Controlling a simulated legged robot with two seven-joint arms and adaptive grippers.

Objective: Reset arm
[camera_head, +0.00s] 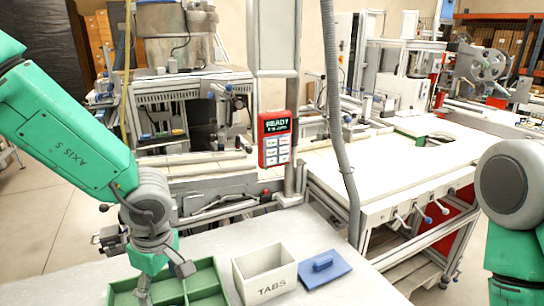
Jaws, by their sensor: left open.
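My left arm comes in from the left, and its gripper (148,284) points down over the green divided tray (208,278) at the bottom of the view. The gripper is open; I see nothing held in it. It hides part of the tray, and I cannot tell whether its tips touch the tray. A blue lid with a handle (325,268) lies flat right of the box. Part of my right arm shows at the right edge; its gripper is out of view.
A red panel reading READY (275,138) hangs on a grey post behind the table (345,294). A grey hose (340,120) runs down beside it. A white workbench (400,170) stands beyond, with machines and a reel (487,65) further back. The table right of the lid is clear.

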